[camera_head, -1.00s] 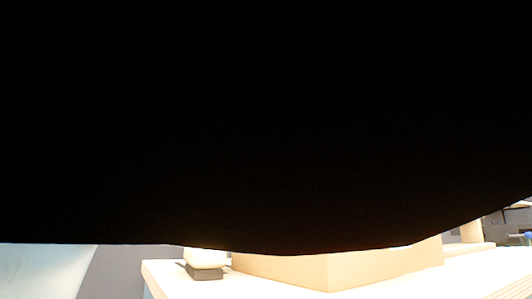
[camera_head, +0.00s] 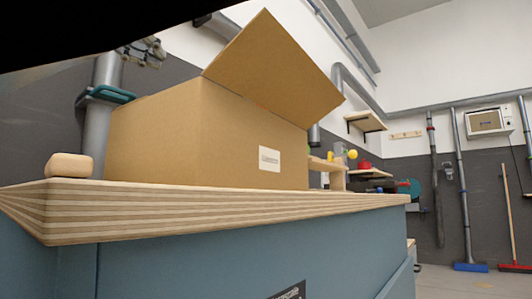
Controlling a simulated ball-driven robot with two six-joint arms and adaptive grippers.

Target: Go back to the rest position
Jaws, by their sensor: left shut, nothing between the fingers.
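My left gripper (camera_head: 146,52) shows small at the upper left of the head view, just below a large black shape that fills the top left corner. It is shut and empty. It appears above and left of an open cardboard box (camera_head: 200,135) and touches nothing that I can see. Most of my left arm is hidden or too dark to make out. My right gripper is not in view.
The cardboard box stands on a plywood worktop (camera_head: 230,203) over a blue cabinet (camera_head: 190,262), one flap raised. A small wooden block (camera_head: 69,166) lies at the worktop's left corner.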

